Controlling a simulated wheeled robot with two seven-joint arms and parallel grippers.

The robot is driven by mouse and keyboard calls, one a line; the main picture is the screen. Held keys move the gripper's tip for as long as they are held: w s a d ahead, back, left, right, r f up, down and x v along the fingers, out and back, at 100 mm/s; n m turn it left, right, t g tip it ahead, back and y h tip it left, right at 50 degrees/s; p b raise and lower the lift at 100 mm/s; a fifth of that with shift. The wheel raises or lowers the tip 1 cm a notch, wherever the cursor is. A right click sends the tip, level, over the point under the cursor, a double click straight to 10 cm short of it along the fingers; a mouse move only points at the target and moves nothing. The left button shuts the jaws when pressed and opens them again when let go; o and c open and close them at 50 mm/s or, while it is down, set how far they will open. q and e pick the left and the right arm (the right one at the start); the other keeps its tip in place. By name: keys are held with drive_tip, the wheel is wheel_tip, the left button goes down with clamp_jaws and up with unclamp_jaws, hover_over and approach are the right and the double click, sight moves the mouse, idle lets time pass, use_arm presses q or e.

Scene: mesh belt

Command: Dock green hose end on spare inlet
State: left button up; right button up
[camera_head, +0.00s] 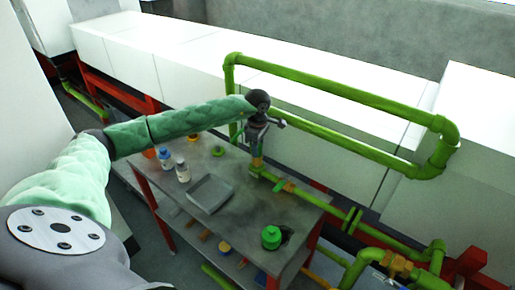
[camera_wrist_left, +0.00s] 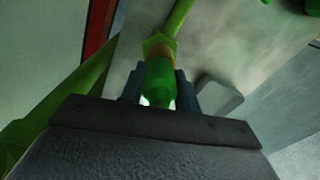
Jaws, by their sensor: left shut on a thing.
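My left gripper (camera_head: 257,147) hangs jaws down over the far right part of the grey workbench (camera_head: 235,215). It is shut on the green hose end (camera_wrist_left: 160,88), which sits between the two dark fingers in the left wrist view. A brass-coloured collar (camera_wrist_left: 160,52) and a green hose (camera_wrist_left: 178,18) run on from it. In the head view the hose end is small and partly hidden by the fingers. A green pipe with a brass fitting (camera_head: 286,187) lies just right of the gripper; I cannot tell which fitting is the spare inlet. My right gripper is not in view.
The bench carries a grey tray (camera_head: 210,194), a white bottle (camera_head: 183,172), a blue-labelled bottle (camera_head: 165,158) and a green capped container (camera_head: 271,237). A tall green pipe loop (camera_head: 330,135) stands behind the gripper. Green pipes with a brass valve (camera_head: 398,267) are at lower right.

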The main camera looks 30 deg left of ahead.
use_arm(q)
drive_tip(key=shift+f+b, duration=0.55)
drive_tip(key=shift+f, duration=0.1)
drive_tip(key=o, duration=0.9)
drive_tip(key=shift+c, duration=0.2)
drive_tip(key=shift+r+p, duration=1.1)
drive_tip(key=shift+r, duration=4.45)
